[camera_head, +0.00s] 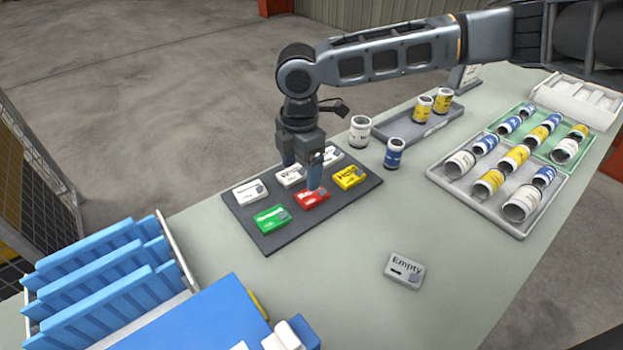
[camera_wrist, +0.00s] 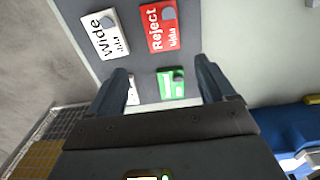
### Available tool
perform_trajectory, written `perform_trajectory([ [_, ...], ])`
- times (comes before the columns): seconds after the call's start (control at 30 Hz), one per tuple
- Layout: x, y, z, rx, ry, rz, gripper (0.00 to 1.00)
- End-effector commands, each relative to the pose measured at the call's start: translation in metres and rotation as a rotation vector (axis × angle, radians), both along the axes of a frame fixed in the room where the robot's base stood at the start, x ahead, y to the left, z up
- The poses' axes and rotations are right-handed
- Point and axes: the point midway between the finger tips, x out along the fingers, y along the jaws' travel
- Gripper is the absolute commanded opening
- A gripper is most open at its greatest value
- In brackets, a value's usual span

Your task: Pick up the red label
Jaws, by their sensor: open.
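The red label (camera_head: 311,198) lies on a dark grey mat (camera_head: 269,241), in the front row between a green label (camera_head: 272,219) and a yellow label (camera_head: 349,177). In the wrist view the red label (camera_wrist: 162,27) reads "Reject" and lies beyond the fingertips, near the top edge. In the wrist view my gripper's fingers (camera_wrist: 163,82) stand apart on either side of the green label (camera_wrist: 171,84). I cannot tell the exact height of the fingertips.
White labels (camera_head: 250,191) fill the mat's back row. A white can (camera_head: 359,131) and a blue can (camera_head: 394,153) stand right of the mat. An "Empty" label (camera_head: 403,271) lies alone on the table. Blue racks (camera_head: 100,270) stand at front left.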

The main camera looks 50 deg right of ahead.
Motion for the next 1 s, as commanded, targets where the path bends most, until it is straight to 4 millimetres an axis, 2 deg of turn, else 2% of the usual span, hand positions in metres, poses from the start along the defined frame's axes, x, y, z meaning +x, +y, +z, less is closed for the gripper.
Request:
perform_trajectory([
  [0.37, -0.004, -0.001, -0.031, -0.004, 0.012, 0.005, 0.83],
  [0.7, -0.009, 0.001, -0.075, -0.005, 0.011, 0.004, 0.83],
  [1.0, -0.009, 0.000, -0.080, -0.005, 0.010, 0.004, 0.83],
])
